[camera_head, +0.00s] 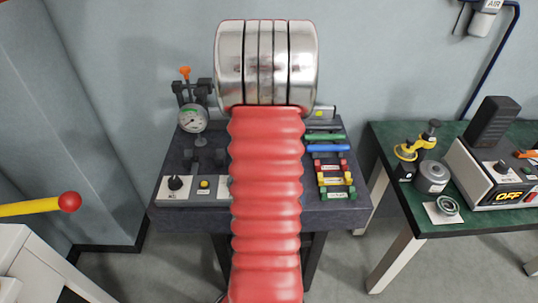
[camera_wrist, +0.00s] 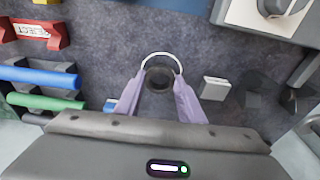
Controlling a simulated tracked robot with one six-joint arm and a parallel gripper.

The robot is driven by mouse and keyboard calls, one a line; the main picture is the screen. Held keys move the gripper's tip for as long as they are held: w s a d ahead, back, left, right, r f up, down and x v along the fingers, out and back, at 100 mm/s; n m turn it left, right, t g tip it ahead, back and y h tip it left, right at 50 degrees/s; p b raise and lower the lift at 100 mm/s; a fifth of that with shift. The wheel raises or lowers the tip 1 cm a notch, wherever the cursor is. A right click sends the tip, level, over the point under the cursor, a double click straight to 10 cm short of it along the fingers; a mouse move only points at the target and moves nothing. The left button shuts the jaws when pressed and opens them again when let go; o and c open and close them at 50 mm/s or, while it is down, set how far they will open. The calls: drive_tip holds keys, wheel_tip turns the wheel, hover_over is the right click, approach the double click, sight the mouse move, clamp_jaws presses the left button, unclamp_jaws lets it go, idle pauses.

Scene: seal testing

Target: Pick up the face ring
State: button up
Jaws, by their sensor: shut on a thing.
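My gripper (camera_wrist: 160,80) shows in the wrist view with two pale purple fingers, shut on a thin silvery ring (camera_wrist: 161,54), which I take to be the face ring. The ring's far arc spans between the fingertips; its near part is hidden. A dark round part (camera_wrist: 159,78) shows inside the ring between the fingers. I cannot tell whether the ring touches it or is raised above it. In the head view my arm hides the gripper and the ring.
The dark bench (camera_head: 338,214) carries a gauge (camera_head: 193,118), a knob box (camera_head: 177,187) and colored racks, including a red REJECT holder (camera_wrist: 40,34). A blue bar (camera_wrist: 38,76) and green bar (camera_wrist: 45,102) lie nearby. A green table (camera_head: 400,137) with equipment stands at right.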

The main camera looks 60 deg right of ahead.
wheel_tip(320, 180, up, 9)
idle(0.4)
drive_tip(key=shift+w+r, duration=0.1)
idle(0.8)
